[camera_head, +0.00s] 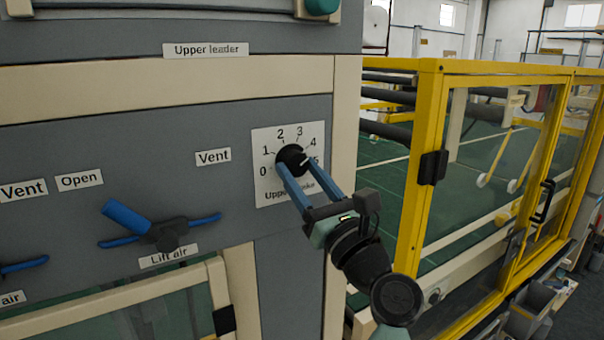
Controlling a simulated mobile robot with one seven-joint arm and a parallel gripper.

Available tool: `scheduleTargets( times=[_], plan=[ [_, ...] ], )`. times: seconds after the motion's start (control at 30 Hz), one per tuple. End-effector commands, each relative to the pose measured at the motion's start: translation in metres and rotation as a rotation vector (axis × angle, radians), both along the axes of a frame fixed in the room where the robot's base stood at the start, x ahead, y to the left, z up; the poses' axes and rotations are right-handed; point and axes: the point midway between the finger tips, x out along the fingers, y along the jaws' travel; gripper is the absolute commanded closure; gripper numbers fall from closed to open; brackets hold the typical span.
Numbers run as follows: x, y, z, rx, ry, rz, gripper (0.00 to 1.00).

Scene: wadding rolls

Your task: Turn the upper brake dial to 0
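The upper brake dial is a round black knob (291,156) on a white plate (262,138) marked 0 to 5, with 0 at the lower left and 5 at the lower right. A light mark on the knob points to the right, between 4 and 5 as far as I can tell. My gripper (295,172) reaches up to the dial from the lower right. Its two blue fingers are apart, one at the knob's left side and one at its right. I cannot tell whether they press on it. The fingers cover part of the label below.
Left of the dial are a blue-handled Lift air lever (128,218) and Vent and Open labels. A beige frame (110,306) stands out below. Right of the panel is a yellow-framed guard (420,170) with clear panes and a black latch.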

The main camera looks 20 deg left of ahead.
Motion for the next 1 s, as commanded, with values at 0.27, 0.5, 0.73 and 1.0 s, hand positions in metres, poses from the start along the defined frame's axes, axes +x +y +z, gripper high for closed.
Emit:
scheduleTargets(
  times=[0.27, 0.5, 0.73, 1.0],
  plan=[
    [-0.0001, -0.0001, -0.0003, 0.0, 0.0, 0.0, 1.0],
    [0.0006, -0.0007, -0.0021, -0.027, -0.034, 0.0, 1.0],
    [0.002, -0.0024, -0.0044, -0.108, -0.142, -0.001, 1.0],
    [0.0038, -0.0036, -0.003, -0.26, -0.337, 0.0, 1.0]
  ],
)
